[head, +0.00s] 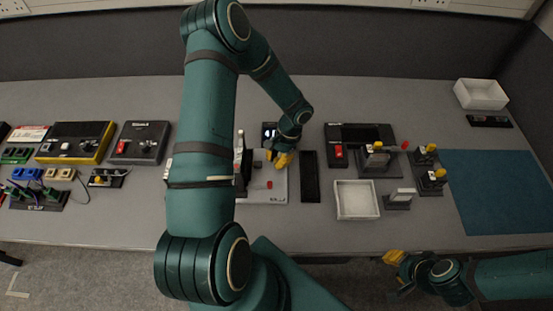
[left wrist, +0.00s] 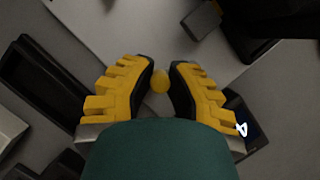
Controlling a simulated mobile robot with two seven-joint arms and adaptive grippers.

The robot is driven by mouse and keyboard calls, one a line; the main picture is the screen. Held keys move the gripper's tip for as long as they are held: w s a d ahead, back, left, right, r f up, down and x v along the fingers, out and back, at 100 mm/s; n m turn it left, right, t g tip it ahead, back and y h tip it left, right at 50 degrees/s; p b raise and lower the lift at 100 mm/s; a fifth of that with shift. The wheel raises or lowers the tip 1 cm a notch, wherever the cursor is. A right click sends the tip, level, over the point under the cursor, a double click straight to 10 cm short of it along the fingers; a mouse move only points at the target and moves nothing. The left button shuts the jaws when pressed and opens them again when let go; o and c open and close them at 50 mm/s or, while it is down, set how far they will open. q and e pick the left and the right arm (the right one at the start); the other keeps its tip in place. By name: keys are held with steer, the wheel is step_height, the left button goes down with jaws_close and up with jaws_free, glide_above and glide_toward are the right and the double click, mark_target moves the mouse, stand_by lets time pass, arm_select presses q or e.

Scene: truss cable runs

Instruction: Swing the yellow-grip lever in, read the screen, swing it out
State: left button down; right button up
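My left gripper (head: 282,158) is low over the grey plate of a device (head: 262,194) at the middle of the bench. The left wrist view shows the round yellow grip (left wrist: 160,80) of the lever between the fingertips, with the pads closed in on both sides. The lever's arm is hidden under the gripper. A small dark screen (head: 269,132) stands behind the gripper with lit white characters, partly covered by my wrist. One digit, like a 4, shows on the screen (left wrist: 243,129) in the left wrist view. My right gripper (head: 396,262) is off the bench's front edge, away from the device.
A black strip (head: 310,176) and a white open tray (head: 357,200) lie right of the device. Further right are a black unit with a red switch (head: 340,154), yellow-topped parts (head: 432,178) and a blue mat (head: 497,190). Control boxes (head: 141,142) stand at left.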

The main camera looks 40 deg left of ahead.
arm_select(q)
steer(key=shift+s+d+m+y+b, duration=0.1)
steer(key=shift+s+m+y+b, duration=0.25)
steer(key=shift+m+b, duration=0.5)
steer(key=shift+s+m+y, duration=0.1)
steer(key=shift+m+y, duration=0.15)
steer(key=shift+m, duration=0.3)
steer(key=c, duration=0.9)
jaws_free()
steer(key=shift+r, duration=0.1)
steer(key=v, duration=1.2)
